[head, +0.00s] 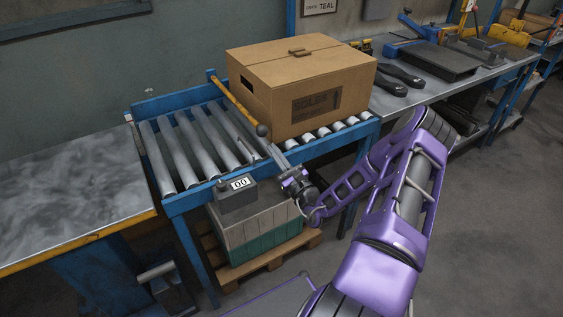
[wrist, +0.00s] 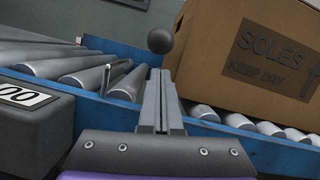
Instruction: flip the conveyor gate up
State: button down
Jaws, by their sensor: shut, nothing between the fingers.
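The conveyor gate is a yellow bar (head: 235,103) lying low across the rollers, from a blue post at the back edge toward the front. A dark ball knob (head: 263,130) is at its near end. The knob also shows in the wrist view (wrist: 160,40), just beyond my fingertips. My gripper (head: 273,150) is shut and empty at the conveyor's front rail, close to the knob. In the wrist view the closed fingers (wrist: 158,78) point at the knob from below. I cannot tell whether they touch it. The yellow bar is hidden in the wrist view.
A cardboard box (head: 290,85) marked SOLES sits on the rollers right of the gate. A grey counter box (head: 237,197) reading 00 is at the front rail, left of my gripper. Steel tables flank the conveyor (head: 75,190). A crate (head: 262,240) stands underneath.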

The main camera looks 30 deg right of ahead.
jog(key=shift+x, duration=1.6)
jog(key=shift+r, duration=0.15)
